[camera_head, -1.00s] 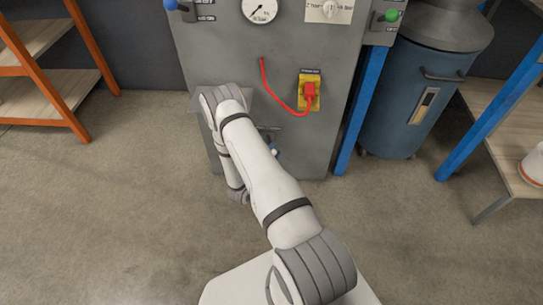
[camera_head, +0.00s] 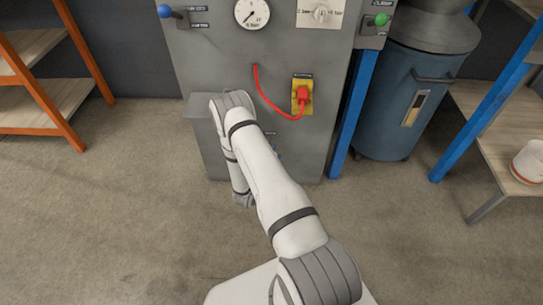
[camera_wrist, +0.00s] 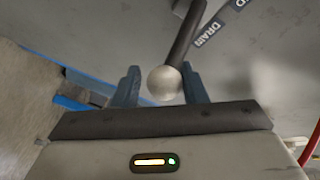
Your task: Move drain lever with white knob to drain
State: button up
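The white knob (camera_wrist: 164,84) of the drain lever shows in the wrist view, at the end of a dark rod (camera_wrist: 186,34) that runs up and to the right. My gripper (camera_wrist: 161,80) is open, with one blue-grey finger on each side of the knob. There is a gap at the left finger; the right finger looks close to the knob, and I cannot tell if it touches. A DRAIN label (camera_wrist: 207,33) is beside the rod on the panel. In the head view my arm hides most of the lever area and the gripper.
A blue post (camera_head: 350,120) and blue drum (camera_head: 397,105) stand right. Open floor lies left.

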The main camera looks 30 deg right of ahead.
jog(key=shift+o, duration=1.4)
jog(key=shift+w+a, duration=0.1)
jog(key=shift+w, duration=0.05)
jog(key=shift+a, duration=0.1)
jog(key=p+v, duration=0.2)
jog(key=v, duration=0.5)
jog(key=shift+s+a, duration=0.25)
jog(key=shift+s, duration=0.05)
